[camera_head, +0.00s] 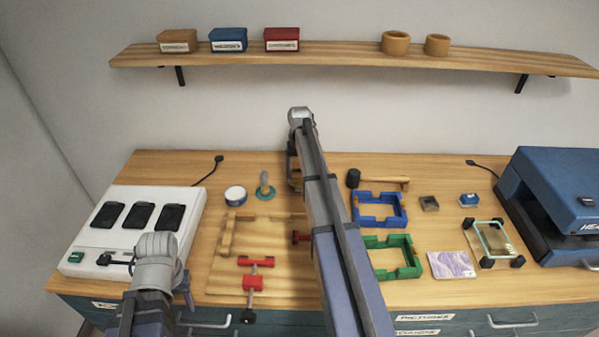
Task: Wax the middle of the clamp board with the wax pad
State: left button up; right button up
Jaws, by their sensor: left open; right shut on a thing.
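The clamp board (222,277) is a pale wooden board at the left front of the bench. Wooden bars lie along its left and far edges. A red clamp (253,283) stands at its front; another red part (300,238) shows at its right, beside my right arm. My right gripper (293,176) hangs beyond the board, shut on a tan thing mostly hidden by my arm; I cannot tell if it is the wax pad. My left gripper (184,290) is open and empty, left of the board.
A round white-topped tin (235,194) stands behind the board. A white switch box (125,228) is at left. Right of my arm are a mallet (380,181), blue frame (379,210), green frame (397,257), glass piece (494,242) and blue press (553,205). A shelf (340,56) hangs above.

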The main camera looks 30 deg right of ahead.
aim_at(299, 170)
jog(key=shift+s+f+b, duration=0.1)
jog(key=shift+f+b, duration=0.4)
jog(key=shift+b, duration=0.1)
dwell(1.5)
jog(key=shift+r, duration=0.1)
notch_tip(299, 170, up, 7)
jog(key=p, duration=0.7)
dwell(0.4)
